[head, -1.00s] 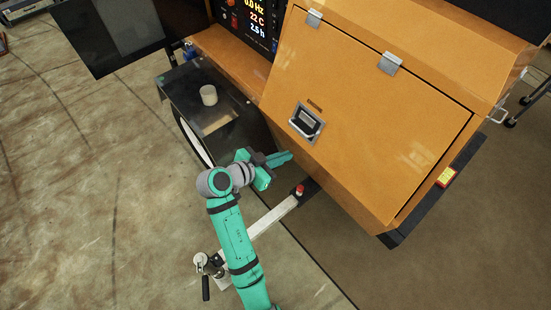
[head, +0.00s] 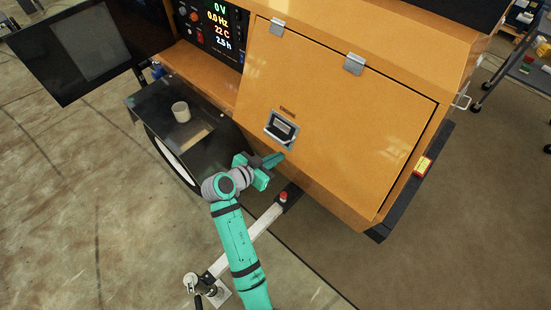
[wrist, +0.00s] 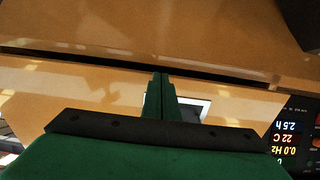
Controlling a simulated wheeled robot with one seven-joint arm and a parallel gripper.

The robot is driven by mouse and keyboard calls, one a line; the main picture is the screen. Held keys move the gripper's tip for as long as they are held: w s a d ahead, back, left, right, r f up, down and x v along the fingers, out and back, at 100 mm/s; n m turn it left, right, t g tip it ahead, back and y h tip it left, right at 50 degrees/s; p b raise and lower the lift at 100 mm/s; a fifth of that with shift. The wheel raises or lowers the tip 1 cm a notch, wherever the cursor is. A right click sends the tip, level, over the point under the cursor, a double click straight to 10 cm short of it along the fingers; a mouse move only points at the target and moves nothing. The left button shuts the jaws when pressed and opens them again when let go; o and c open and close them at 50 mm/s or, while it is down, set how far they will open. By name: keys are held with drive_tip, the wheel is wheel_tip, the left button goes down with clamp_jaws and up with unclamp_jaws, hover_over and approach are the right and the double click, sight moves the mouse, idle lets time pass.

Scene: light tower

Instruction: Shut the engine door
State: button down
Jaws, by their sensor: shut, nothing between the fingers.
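The engine door (head: 330,110) is the large orange panel on the side of the orange machine, with two metal hinges (head: 354,64) along its top edge. A dark line runs along its right edge. A silver and black latch (head: 282,128) sits near its lower left. My gripper (head: 282,157) is shut and empty, just below the latch by the door's lower edge; I cannot tell whether it touches. In the wrist view the shut fingers (wrist: 160,80) point at a dark gap along the door's edge, and partly hide the latch (wrist: 190,104). The door looks nearly flush or slightly ajar.
A control panel (head: 215,25) with lit readings is left of the door, beside an open dark panel (head: 85,50). A pale drawbar (head: 250,232) lies below my arm. A cart (head: 520,75) stands far right.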

drive_tip(key=shift+x, duration=1.65)
drive_tip(key=shift+f, duration=0.1)
drive_tip(key=f+v, duration=0.1)
drive_tip(key=v, duration=1.2)
drive_tip(key=shift+s+a+f, duration=0.25)
drive_tip(key=shift+s+a, duration=0.3)
drive_tip(key=shift+s, duration=0.05)
